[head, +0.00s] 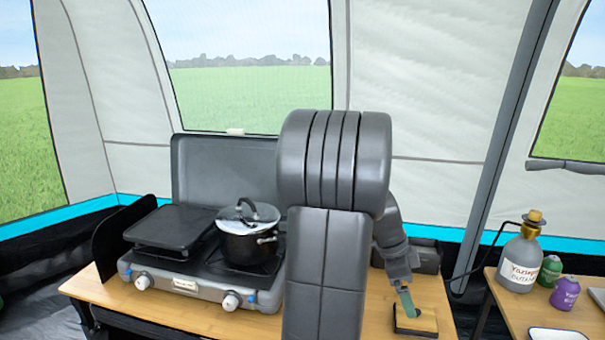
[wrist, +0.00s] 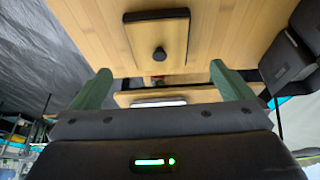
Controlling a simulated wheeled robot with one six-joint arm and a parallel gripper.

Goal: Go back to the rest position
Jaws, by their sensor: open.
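My gripper (head: 408,303) points down at the right part of the wooden table, just over or beside a small wooden board with a dark edge (head: 424,322). In the wrist view my gripper (wrist: 160,69) has its two green fingers wide apart, with nothing held between them. The board (wrist: 172,27) shows there too, ahead of the fingers, with a round black knob on it. I cannot tell whether a finger touches it. My arm hides part of the table in the head view.
A camping stove (head: 190,284) with a griddle plate (head: 172,227) and a lidded pot (head: 246,246) stands left of my arm. A side table (head: 545,318) at right holds a gas bottle (head: 519,262), a green canister (head: 550,271) and a purple canister (head: 565,293).

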